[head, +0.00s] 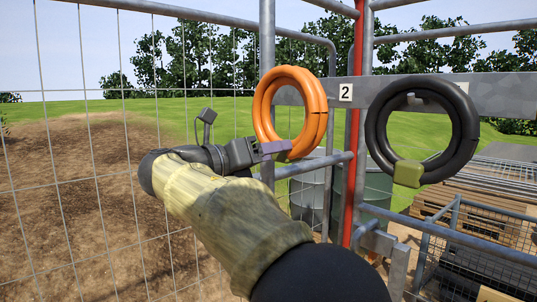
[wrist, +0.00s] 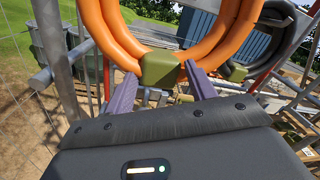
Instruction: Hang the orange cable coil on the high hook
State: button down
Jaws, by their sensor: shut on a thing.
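The orange cable coil (head: 264,118) is upright, in front of the left end of a grey rail (head: 372,90). It fills the top of the wrist view (wrist: 232,42), with an olive block (wrist: 160,69) at its bottom. My gripper (head: 278,148) is at the coil's bottom edge, its purple fingers on either side of the block in the wrist view (wrist: 160,84), shut on it. The high hook cannot be made out behind the coil, and I cannot tell whether the coil touches a hook.
A black coil (head: 467,130) with its own olive block hangs on the rail to the right, past a label "2" (head: 346,92). A red pipe (head: 353,165) and grey posts stand between. Wire mesh fence is at left; drums and pallets are behind.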

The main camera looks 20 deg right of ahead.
dwell(0.4)
jog(key=x, duration=0.3)
jog(key=shift+w+d+p, duration=0.25)
jog(key=shift+w+p, duration=0.05)
jog(key=shift+w, duration=0.05)
jog(key=shift+d+m, duration=0.3)
jog(key=shift+d, duration=0.3)
jog(key=shift+w, duration=0.15)
jog(key=shift+p, duration=0.35)
